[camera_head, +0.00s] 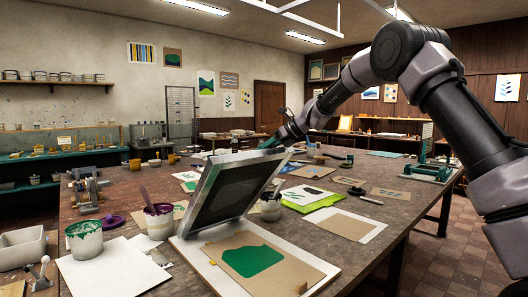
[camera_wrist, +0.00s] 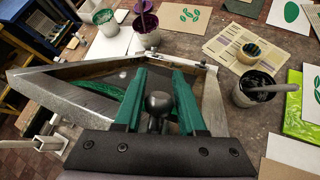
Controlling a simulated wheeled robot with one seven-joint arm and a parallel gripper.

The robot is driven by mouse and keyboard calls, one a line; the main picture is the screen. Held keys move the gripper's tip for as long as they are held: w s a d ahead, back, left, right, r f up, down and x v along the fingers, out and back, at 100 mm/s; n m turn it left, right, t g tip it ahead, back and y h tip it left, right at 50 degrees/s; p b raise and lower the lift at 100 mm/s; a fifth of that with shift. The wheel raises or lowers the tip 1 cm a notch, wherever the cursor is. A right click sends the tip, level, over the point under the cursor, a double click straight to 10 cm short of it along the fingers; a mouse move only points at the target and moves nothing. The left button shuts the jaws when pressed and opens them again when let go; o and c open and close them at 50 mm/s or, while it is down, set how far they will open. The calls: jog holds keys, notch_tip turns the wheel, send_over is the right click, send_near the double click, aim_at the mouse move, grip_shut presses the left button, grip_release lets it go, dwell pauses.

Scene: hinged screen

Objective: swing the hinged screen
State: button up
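The hinged screen (camera_head: 233,190) stands tilted up from its white base board (camera_head: 190,248), a pale metal frame around dark mesh. Brown paper with a green print (camera_head: 254,261) lies on the board below it. My gripper (camera_head: 272,142) is at the screen's raised upper edge. In the wrist view the screen's frame (camera_wrist: 212,100) spreads out beyond my gripper (camera_wrist: 158,82). A dark round knob (camera_wrist: 158,102) sits between the two green fingers, which appear closed against its sides. The finger contact is partly hidden by the knob and finger bodies.
A green paint tub (camera_head: 84,240) and a purple paint pot (camera_head: 159,222) stand left of the screen. A grey pot with a tool (camera_head: 270,208) stands close on its right. Printed sheets (camera_head: 345,224) cover the table to the right.

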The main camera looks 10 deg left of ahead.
jog(key=shift+o, duration=0.8)
jog(key=v, duration=1)
jog(key=shift+d+r, duration=0.2)
jog(key=shift+d, duration=0.1)
